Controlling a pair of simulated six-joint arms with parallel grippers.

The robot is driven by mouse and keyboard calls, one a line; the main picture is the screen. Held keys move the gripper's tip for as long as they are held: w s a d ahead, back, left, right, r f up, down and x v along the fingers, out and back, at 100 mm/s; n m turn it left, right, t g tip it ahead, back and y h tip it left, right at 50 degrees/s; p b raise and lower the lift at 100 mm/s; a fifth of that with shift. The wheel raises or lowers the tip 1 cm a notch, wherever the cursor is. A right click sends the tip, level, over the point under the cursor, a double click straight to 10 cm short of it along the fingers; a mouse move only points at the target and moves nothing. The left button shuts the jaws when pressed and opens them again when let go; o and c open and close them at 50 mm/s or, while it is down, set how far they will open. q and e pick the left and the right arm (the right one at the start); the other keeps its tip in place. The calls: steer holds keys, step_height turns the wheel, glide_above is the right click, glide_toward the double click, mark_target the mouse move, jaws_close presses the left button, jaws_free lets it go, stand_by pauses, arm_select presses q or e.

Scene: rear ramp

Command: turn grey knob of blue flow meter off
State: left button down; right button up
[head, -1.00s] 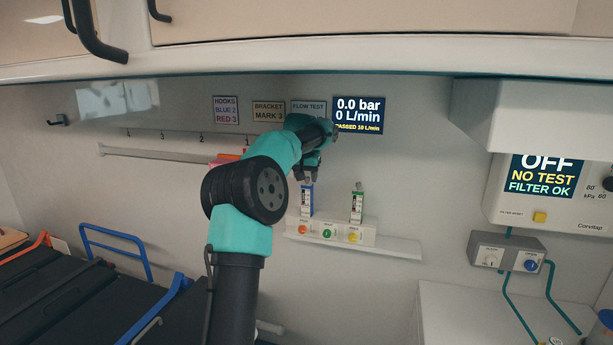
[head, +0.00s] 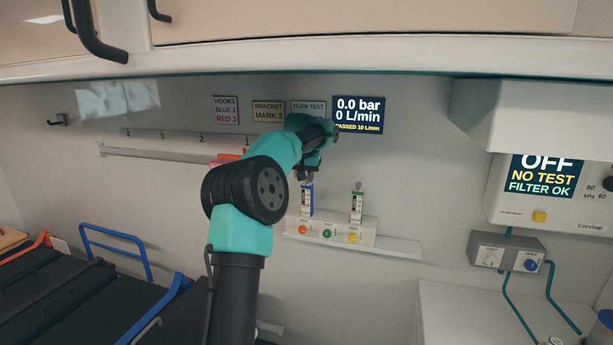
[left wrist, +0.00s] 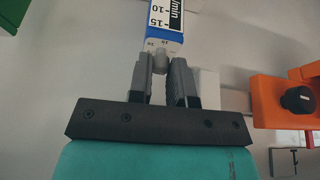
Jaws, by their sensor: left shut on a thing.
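The blue flow meter (head: 307,201) stands upright on the white outlet block on the back wall. It also shows in the left wrist view (left wrist: 165,40), with its scale partly cut off at the top edge. My left gripper (head: 308,175) is at its top end. In the left wrist view my left gripper (left wrist: 161,66) has its two fingers on either side of the small grey knob (left wrist: 160,58), shut on it. The fingers partly hide the knob. The wall screen (head: 358,115) reads 0.0 bar and 0 L/min. My right gripper is not in view.
A green flow meter (head: 356,207) stands just right of the blue one. An orange bracket with a black knob (left wrist: 298,98) is at the right in the left wrist view. A white rail (head: 395,246) runs below the outlets. Cupboards hang above.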

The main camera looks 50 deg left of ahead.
arm_select(q)
steer(key=shift+n, duration=0.4)
steer(key=n+g+y, duration=0.1)
steer(key=n, duration=0.2)
steer(key=shift+w+d, duration=0.1)
steer(key=shift+w, duration=0.05)
steer(key=shift+w+n+g+y, duration=0.1)
steer(key=shift+n+g+y, duration=0.5)
steer(key=shift+n, duration=1.4)
steer(key=c, duration=1)
jaws_free()
steer(key=shift+c, duration=0.2)
steer(key=shift+r, duration=0.1)
steer(key=v, duration=0.7)
steer(key=shift+r, duration=0.2)
